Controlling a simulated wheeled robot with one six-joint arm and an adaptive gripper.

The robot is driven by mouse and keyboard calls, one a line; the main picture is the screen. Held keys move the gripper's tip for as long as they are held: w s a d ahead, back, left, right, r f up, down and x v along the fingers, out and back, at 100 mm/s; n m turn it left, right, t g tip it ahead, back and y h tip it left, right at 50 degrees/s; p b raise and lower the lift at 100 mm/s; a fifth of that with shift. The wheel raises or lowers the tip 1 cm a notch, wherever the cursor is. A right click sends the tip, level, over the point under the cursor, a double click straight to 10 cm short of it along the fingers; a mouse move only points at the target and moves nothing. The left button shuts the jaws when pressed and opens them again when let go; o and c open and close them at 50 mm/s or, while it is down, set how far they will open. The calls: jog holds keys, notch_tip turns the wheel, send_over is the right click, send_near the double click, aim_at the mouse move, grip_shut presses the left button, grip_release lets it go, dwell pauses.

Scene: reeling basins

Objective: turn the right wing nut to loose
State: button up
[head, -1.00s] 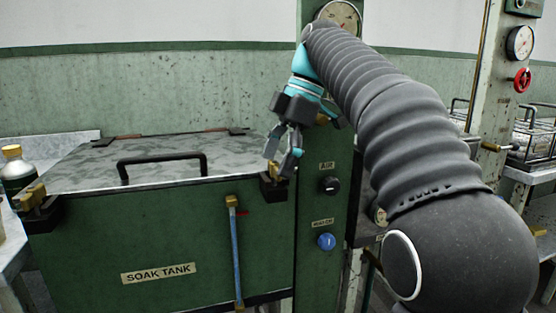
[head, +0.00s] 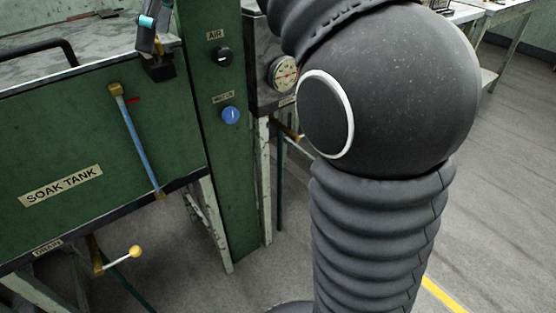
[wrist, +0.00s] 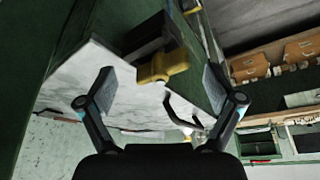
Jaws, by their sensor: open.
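The right wing nut (wrist: 158,66) is a brass piece on a dark bracket at the soak tank's corner in the wrist view. My gripper (wrist: 158,84) is open, with one finger to each side of the wing nut in that picture. I see no finger touching it, and the gap in depth is hard to judge. In the head view only a finger part of my gripper (head: 150,38) shows at the top, above the dark bracket (head: 160,68). The wing nut is mostly hidden there.
The green soak tank (head: 85,150) has a black lid handle (head: 40,52) and a blue sight tube (head: 138,145). A green post (head: 228,180) with a black AIR knob (head: 222,56) and a blue knob (head: 231,115) stands just right. A gauge (head: 284,72) is beyond.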

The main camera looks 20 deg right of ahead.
jog(key=m+t+b, duration=0.1)
jog(key=m, duration=0.1)
jog(key=m+h+b, duration=0.1)
jog(key=m, duration=0.2)
jog(key=shift+s+a+f+t, duration=0.1)
jog(key=shift+f+t, duration=0.05)
jog(key=shift+t, duration=0.25)
jog(key=m+h+b, duration=0.1)
jog(key=m+b, duration=0.1)
jog(key=m, duration=0.1)
jog(key=m+t+h+b, duration=0.1)
jog(key=m+b, duration=0.1)
jog(key=m, duration=0.1)
jog(key=shift+a+b, duration=0.15)
jog(key=shift+b, duration=0.15)
jog(key=p+v, duration=0.6)
jog(key=v, duration=0.8)
jog(key=s+d+f+m, duration=0.1)
jog(key=s+d+f, duration=0.3)
jog(key=f, duration=0.7)
jog(key=s+d+f+m+t+h, duration=0.1)
jog(key=s+d+f, duration=0.3)
jog(key=f, duration=0.8)
jog(key=s+d+f+m, duration=0.1)
jog(key=s+d+f, duration=0.3)
jog(key=f, duration=0.7)
jog(key=shift+s+d+f+p, duration=0.2)
jog(key=shift+s+d+p, duration=0.1)
jog(key=shift+s, duration=0.65)
